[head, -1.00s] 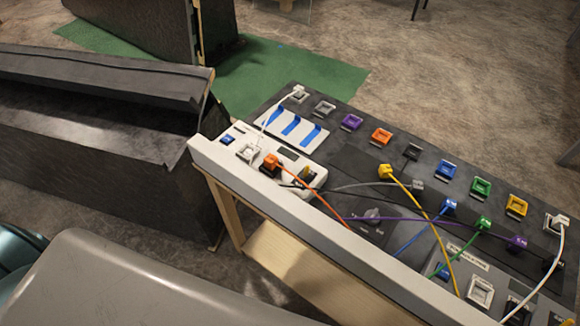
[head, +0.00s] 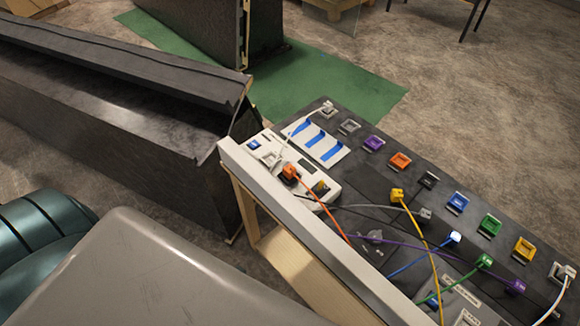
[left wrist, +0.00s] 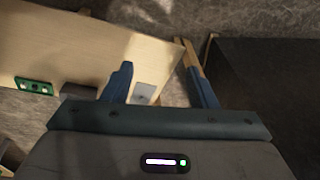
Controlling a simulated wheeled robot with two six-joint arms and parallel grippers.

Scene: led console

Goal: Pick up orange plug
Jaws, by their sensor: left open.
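The orange plug (head: 289,171) sits at the left end of the console, on the white socket strip (head: 327,185). An orange cable runs from it down to the right across the panel. In the left wrist view my left gripper (left wrist: 163,78) is open and empty, its two blue fingers apart over a pale wooden board and floor. The orange plug does not show in that view. Neither gripper shows in the head view.
The console (head: 405,188) carries a row of coloured sockets and several coloured plugs with crossing cables. A raised white front edge (head: 290,220) borders it. A large black box (head: 100,120) stands to its left. A green mat (head: 350,95) lies behind.

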